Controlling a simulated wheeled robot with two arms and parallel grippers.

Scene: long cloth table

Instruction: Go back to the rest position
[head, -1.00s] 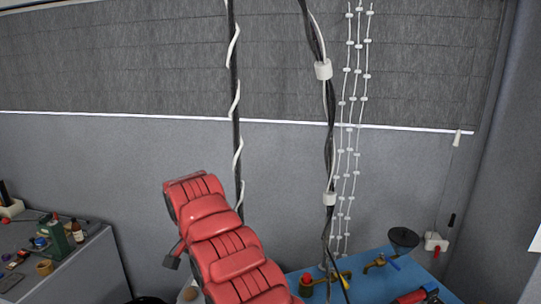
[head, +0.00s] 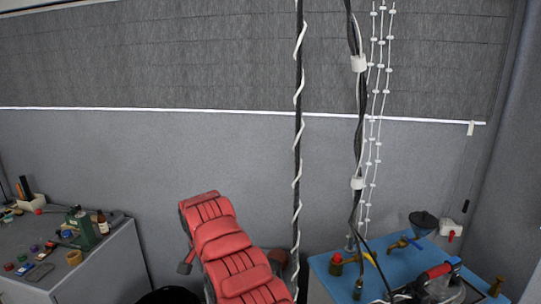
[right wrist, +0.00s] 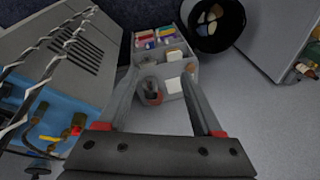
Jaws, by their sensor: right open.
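My right gripper (right wrist: 162,80) shows in the right wrist view, with its two fingers spread apart and nothing held between them. Beyond the fingers, a grey compartment box (right wrist: 164,62) with small coloured items is seen from above. I cannot tell how far it is from the fingertips. Neither gripper shows in the head view, and my left gripper is in no view.
A red padded seat (head: 222,243) stands in front in the head view. A blue table (head: 325,268) with tools is at the right, a grey cabinet (head: 105,262) at the left. Dark poles with cables (head: 297,130) hang between. A black bin (right wrist: 212,25) shows in the wrist view.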

